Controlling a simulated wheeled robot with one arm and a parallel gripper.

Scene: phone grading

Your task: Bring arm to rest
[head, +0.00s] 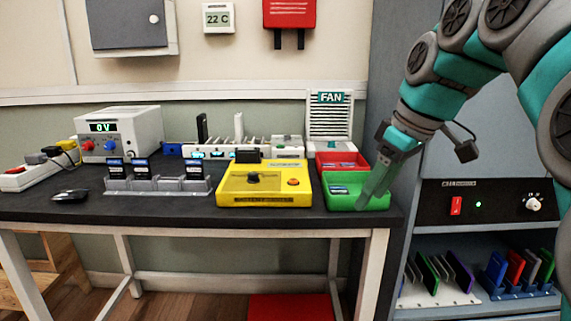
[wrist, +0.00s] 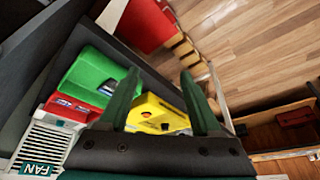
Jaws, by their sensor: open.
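My gripper (head: 372,190) hangs in front of the right part of the green bin (head: 340,203) in the head view, fingers pointing down. In the wrist view my gripper (wrist: 162,85) has its two dark green fingers apart, with nothing between them. The green bin also shows in the wrist view (wrist: 85,72), left of the fingers, with a dark item inside. My arm bends in from the upper right of the head view. The gap between the fingertips and the bin is hard to judge.
A blue-grey shelf unit (head: 480,180) with a switch panel stands to the right.

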